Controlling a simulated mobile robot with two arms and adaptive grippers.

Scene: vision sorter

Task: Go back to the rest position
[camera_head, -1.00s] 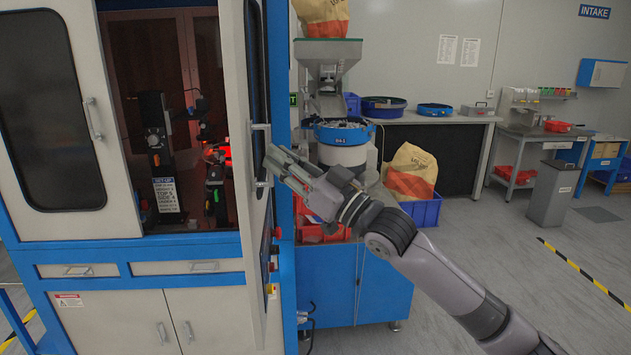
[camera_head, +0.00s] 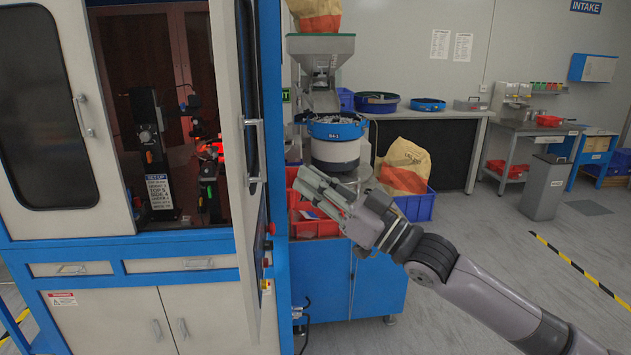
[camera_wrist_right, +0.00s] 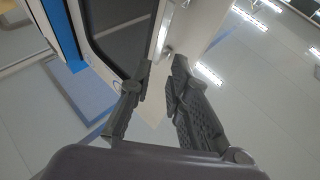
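My right gripper (camera_head: 312,184) is in front of the open cabinet door (camera_head: 248,200), to the right of its vertical handle (camera_head: 253,150) and apart from it. Its fingers point up and left in the head view. In the right wrist view the two fingers (camera_wrist_right: 160,72) stand apart with nothing between them. The door with its dark window (camera_wrist_right: 120,35) shows beyond the fingertips. My left gripper is not in view.
The blue-and-white cabinet (camera_head: 140,255) fills the left side. Behind my gripper are a red bin (camera_head: 312,227), a bowl feeder (camera_head: 335,130) and a blue crate (camera_head: 418,204) with a sack. Open floor (camera_head: 480,240) lies at the right.

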